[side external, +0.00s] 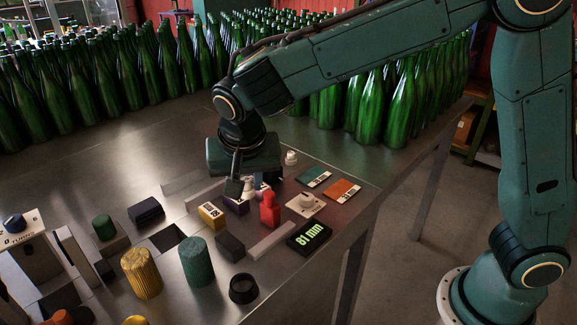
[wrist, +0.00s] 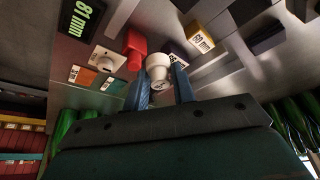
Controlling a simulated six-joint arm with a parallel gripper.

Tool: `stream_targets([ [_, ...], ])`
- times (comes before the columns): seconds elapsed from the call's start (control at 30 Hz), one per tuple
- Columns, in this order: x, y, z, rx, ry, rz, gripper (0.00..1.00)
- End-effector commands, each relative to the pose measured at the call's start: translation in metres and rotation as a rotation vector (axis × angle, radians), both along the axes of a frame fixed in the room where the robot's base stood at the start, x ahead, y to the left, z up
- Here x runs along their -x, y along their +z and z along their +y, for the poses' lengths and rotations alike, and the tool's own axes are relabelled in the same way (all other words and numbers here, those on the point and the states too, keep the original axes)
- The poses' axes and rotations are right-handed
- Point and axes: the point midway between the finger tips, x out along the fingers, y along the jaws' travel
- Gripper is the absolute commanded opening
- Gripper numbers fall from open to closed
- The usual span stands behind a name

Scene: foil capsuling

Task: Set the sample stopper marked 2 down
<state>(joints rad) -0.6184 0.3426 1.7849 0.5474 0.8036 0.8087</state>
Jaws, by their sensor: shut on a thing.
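A white, rounded sample stopper (wrist: 157,67) is between the two blue-grey fingers of my gripper (wrist: 160,79) in the wrist view. A small dark mark shows on its near end, too small to read surely. In the side external view my gripper (side external: 247,187) points down over the table, low beside the red piece, and the stopper is mostly hidden by the fingers. I cannot tell whether the stopper touches the surface below. Another small white stopper-like piece (side external: 290,157) stands behind, to the right of the gripper.
A display reading 81 mm (side external: 310,236) lies near the table's right edge. Green bottles (side external: 370,105) crowd the back.

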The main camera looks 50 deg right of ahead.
Motion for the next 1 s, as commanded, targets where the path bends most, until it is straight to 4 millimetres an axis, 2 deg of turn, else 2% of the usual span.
stream_targets([
  [0.1, 0.001, -0.024, -0.001, 0.002, 0.000, 0.004, 0.05],
  [0.3, 0.000, -0.055, 0.000, 0.002, 0.001, 0.004, 0.05],
  [0.73, 0.000, -0.069, 0.000, 0.001, 0.001, 0.001, 0.05],
  [1.0, 0.000, -0.098, 0.000, 0.002, 0.001, 0.002, 0.05],
])
